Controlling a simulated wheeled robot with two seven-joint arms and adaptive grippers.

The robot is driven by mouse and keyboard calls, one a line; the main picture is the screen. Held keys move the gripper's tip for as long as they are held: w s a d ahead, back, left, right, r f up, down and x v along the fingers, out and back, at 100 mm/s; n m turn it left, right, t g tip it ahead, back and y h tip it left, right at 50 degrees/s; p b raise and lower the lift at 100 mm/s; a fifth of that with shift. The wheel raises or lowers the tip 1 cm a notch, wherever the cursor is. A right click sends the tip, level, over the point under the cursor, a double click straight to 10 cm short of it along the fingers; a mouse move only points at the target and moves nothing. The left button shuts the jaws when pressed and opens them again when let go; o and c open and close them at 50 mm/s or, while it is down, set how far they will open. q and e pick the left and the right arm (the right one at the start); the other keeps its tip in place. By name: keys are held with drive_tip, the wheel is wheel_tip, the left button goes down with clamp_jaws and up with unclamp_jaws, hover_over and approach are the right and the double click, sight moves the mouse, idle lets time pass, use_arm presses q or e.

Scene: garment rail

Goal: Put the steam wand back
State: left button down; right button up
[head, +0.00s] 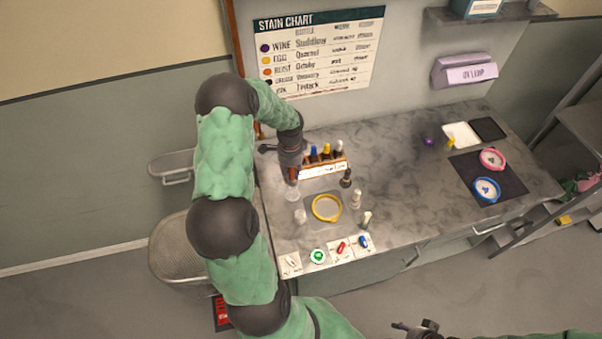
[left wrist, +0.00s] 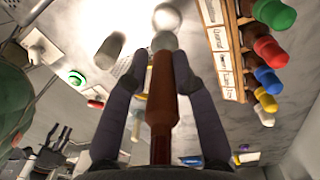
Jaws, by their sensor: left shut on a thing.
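My left gripper (head: 292,168) points down over the left part of the counter, beside the bottle rack. In the head view the gripper mostly hides the handle. My right gripper (head: 416,328) is at the bottom edge, away from the counter; its jaws are unclear.
The rack (head: 322,171) of colour-capped bottles stands close right of my left gripper. The counter's middle (head: 400,185) is clear. A basket (head: 175,255) stands left of the counter.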

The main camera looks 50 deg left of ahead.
sight(291, 181)
use_arm(q)
drive_tip(key=shift+a, duration=0.15)
drive_tip(key=shift+s+f+b, duration=0.1)
drive_tip(key=shift+f+b, duration=0.2)
drive_tip(key=shift+b, duration=0.05)
drive_tip(key=shift+f+b, duration=1.25)
drive_tip(key=shift+f, duration=0.65)
drive_tip(key=shift+f+b, duration=0.85)
drive_tip(key=shift+f, duration=0.35)
idle(0.8)
drive_tip(key=c, duration=0.6)
unclamp_jaws()
drive_tip(key=shift+r, duration=0.15)
drive_tip(key=shift+r+p, duration=2.6)
drive_tip(key=shift+r, duration=1.05)
